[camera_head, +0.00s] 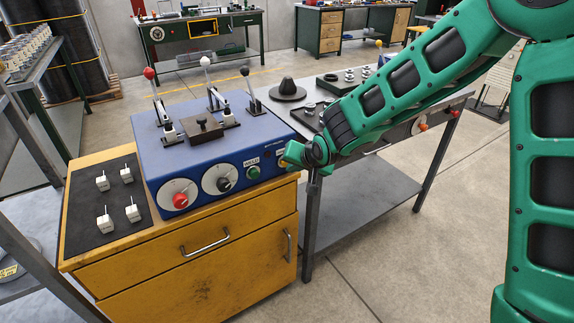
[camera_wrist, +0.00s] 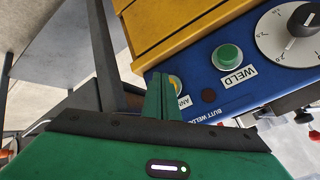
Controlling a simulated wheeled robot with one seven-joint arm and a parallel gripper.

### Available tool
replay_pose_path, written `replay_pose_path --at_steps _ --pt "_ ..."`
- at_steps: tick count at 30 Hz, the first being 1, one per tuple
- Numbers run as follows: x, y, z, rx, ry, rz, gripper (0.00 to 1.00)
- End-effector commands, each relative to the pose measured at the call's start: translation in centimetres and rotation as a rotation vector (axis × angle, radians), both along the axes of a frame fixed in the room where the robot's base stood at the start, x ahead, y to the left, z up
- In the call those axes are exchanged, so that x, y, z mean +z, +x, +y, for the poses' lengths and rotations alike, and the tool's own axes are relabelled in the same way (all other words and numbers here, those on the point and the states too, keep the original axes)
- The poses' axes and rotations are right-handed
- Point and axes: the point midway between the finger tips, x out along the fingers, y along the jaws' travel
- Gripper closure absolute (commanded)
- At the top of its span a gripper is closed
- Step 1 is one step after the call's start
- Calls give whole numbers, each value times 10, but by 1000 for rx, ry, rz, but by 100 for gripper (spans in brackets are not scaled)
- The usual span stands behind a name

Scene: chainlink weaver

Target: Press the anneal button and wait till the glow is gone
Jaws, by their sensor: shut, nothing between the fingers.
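The blue butt welder (camera_head: 225,150) stands on a yellow cabinet. Its anneal button is the yellow round button (camera_wrist: 175,82) at the panel's end, partly hidden by my fingers, with its label cut off to "ANN". A bit of yellow also shows beside my gripper in the head view. My gripper (camera_head: 288,160) is shut and empty, its fingertips (camera_wrist: 162,80) right at the button; I cannot tell if they touch it. A dark red lamp (camera_wrist: 208,95) sits beside the label and looks unlit. No glow is visible; my arm hides part of the scene.
The green weld button (camera_wrist: 228,56) is close to the anneal button, with a black-knob dial (camera_head: 216,180) and red-knob dial (camera_head: 179,196) further left. Levers rise from the welder's top. A grey metal table (camera_head: 445,103) stands right of the cabinet, under my arm.

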Motion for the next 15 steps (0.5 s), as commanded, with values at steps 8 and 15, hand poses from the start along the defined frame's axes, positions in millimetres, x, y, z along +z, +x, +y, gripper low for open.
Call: replay_pose_path --at_steps 8,15 --pt "0 2 1 0 0 0 100" --pt "0 3 2 0 0 0 100"
